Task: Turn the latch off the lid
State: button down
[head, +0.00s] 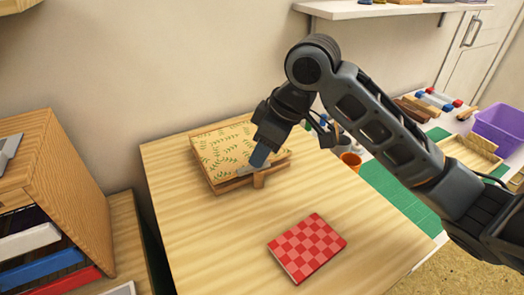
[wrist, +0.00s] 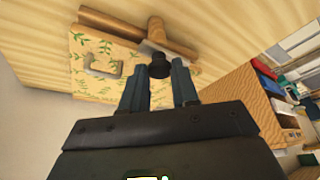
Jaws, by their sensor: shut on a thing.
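A wooden box (head: 222,184) with a leaf-patterned lid (head: 222,148) sits at the back of the table. In the wrist view the lid (wrist: 108,50) carries a pale wooden handle (wrist: 101,68). The latch is at the lid's front edge, with a grey plate (wrist: 150,49) and a dark round knob (wrist: 159,66); a wooden piece (wrist: 156,28) stands beside it. My gripper (head: 258,160) is over the front edge of the lid. In the wrist view its blue fingers (wrist: 159,75) are on either side of the dark knob, shut on it. In the head view the gripper partly hides the latch.
A red checkered book (head: 307,248) lies at the front of the table (head: 200,245). An orange cup (head: 350,161) is to the right of my gripper. A wooden shelf unit (head: 65,185) with books stands at left. The table between box and book is clear.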

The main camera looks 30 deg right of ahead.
jog(key=shift+n+g, duration=0.3)
jog(key=shift+n, duration=0.3)
jog(key=c, duration=0.8)
grip_release()
jog(key=shift+c, duration=0.2)
jog(key=shift+r, duration=0.1)
jog(key=v, duration=0.7)
jog(key=shift+d+r, duration=0.2)
jog(key=shift+r, duration=0.05)
jog(key=shift+s, duration=0.2)
